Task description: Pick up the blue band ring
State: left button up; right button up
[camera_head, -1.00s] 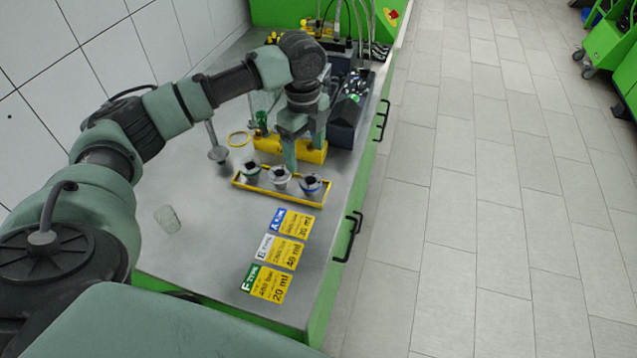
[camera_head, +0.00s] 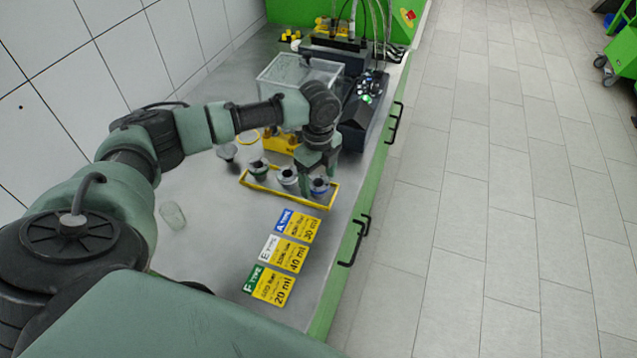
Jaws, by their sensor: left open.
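The blue band ring (camera_head: 320,187) is a small dark-topped piece with a blue band. It is the rightmost of three in a yellow-rimmed tray (camera_head: 262,187) on the bench. A white-banded piece (camera_head: 288,179) is in the middle and a green-banded one (camera_head: 258,169) at the left. My left gripper (camera_head: 317,170) points down, open, just above and behind the blue band ring; its fingers partly overlap the ring's top. Whether they touch it I cannot tell. My right gripper is not in view.
Three type cards (camera_head: 284,256) lie in front of the tray. A yellow block (camera_head: 281,144) and a clear box (camera_head: 290,72) stand behind. A small glass (camera_head: 172,215) is at the left. The bench's right edge has black handles (camera_head: 354,243).

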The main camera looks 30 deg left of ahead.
pick_arm(q)
grip_shut()
jog(key=shift+r, duration=0.1)
